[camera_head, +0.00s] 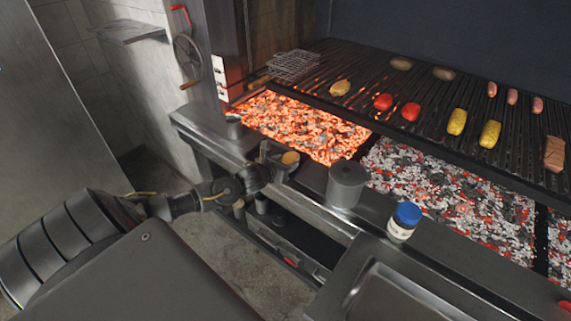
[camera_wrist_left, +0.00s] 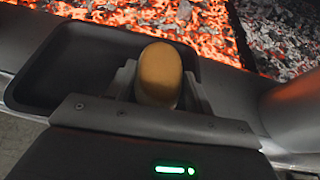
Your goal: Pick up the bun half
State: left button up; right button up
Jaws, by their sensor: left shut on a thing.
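The bun half (camera_head: 290,158) is a small golden-brown piece at the front ledge of the grill, at the tip of my left gripper (camera_head: 280,160). In the left wrist view the bun half (camera_wrist_left: 160,74) sits between the two fingers of my left gripper (camera_wrist_left: 160,88), which are shut on it. A dark shallow tray (camera_wrist_left: 62,62) lies below and beside it on the ledge. I cannot tell whether the bun half is clear of the tray. My right gripper is not in view.
Glowing embers (camera_head: 300,124) lie just behind the ledge. A grey metal canister (camera_head: 346,184) stands to the right of the gripper, and a blue-capped jar (camera_head: 404,222) further right. The grill grate (camera_head: 440,100) behind carries several vegetables and sausages.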

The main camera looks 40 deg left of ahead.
pick_arm(q)
notch_tip(320, 180, up, 3)
jog(key=shift+f, duration=0.1)
jog(key=s+r, duration=0.1)
jog(key=s+a+r, duration=0.1)
jog(key=s+a+r+b, duration=0.1)
jog(key=r, duration=0.1)
jog(key=shift+s, duration=0.15)
jog(key=s+a+r+p, duration=0.2)
jog(key=s+a+r, duration=0.3)
jog(key=s, duration=0.3)
jog(key=shift+s+r+p, duration=0.3)
jog(key=shift+s, duration=0.05)
jog(key=shift+s+a, duration=0.1)
